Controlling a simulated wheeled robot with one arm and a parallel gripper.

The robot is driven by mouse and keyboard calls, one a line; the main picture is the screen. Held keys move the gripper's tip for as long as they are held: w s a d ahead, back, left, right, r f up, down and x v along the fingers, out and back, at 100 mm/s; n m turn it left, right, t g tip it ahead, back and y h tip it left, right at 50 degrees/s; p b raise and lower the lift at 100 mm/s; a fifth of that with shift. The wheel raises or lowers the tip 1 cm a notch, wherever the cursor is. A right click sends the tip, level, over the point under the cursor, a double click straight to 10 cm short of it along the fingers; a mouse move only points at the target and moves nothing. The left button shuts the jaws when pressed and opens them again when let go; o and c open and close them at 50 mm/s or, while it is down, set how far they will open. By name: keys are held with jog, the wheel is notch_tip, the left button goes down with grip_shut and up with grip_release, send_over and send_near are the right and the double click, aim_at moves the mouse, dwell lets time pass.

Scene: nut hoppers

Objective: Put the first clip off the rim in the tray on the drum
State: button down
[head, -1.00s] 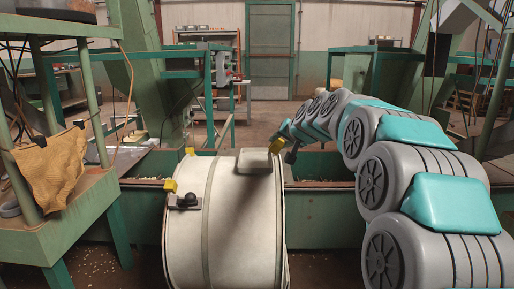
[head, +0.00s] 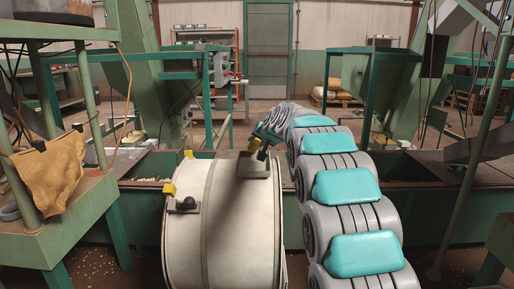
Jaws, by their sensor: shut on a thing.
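The pale drum (head: 220,235) stands in the lower middle of the head view. A small flat grey tray (head: 247,170) lies on its upper right part. Two yellow clips show along the drum's left side, a nearer clip (head: 169,190) and a farther clip (head: 188,154). My gripper (head: 257,149) is at the far edge of the tray, with my arm reaching in from the right. It is shut on another yellow clip (head: 254,144), partly hidden by the dark fingers. I cannot tell whether this clip touches the tray.
A small plate with a black knob (head: 186,204) sits on the drum's left edge. A green stand (head: 70,228) with a tan cloth (head: 48,174) is at the left. Green hoppers (head: 150,165) run behind the drum. A shelf rack (head: 205,60) stands farther back.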

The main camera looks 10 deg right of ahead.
jog(key=shift+f, duration=1.1)
jog(key=shift+f, duration=0.2)
jog(key=c, duration=0.5)
grip_release()
